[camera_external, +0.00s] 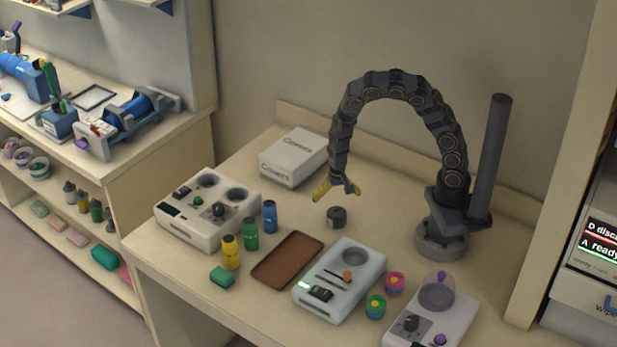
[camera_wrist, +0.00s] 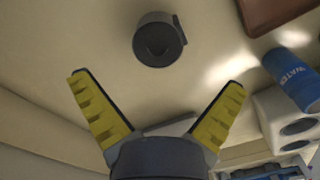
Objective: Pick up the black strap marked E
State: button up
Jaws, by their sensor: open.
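A short dark rolled piece (camera_external: 336,217), likely the black strap, sits on the table below my gripper. It also shows in the wrist view (camera_wrist: 158,40) as a round dark coil with a small tab on its right side. No letter E can be read on it. My gripper (camera_external: 338,192) hangs above the roll, pointing down, with its yellow fingers spread and nothing between them. In the wrist view my gripper (camera_wrist: 158,84) has wide-open fingers, and the roll lies beyond the fingertips, apart from them.
A brown tray (camera_external: 288,259) lies front left of the roll. Blue (camera_external: 269,217), green (camera_external: 251,233) and yellow (camera_external: 231,252) bottles stand left of it. A pale device (camera_external: 366,264) stands in front, and a white Covers box (camera_external: 292,157) behind. Bare tabletop surrounds the roll.

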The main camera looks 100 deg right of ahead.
aim_at(336, 211)
jog(key=shift+s+d+f, duration=0.1)
jog(key=shift+d+f, duration=0.05)
jog(key=shift+f, duration=3.2)
jog(key=c, duration=1.2)
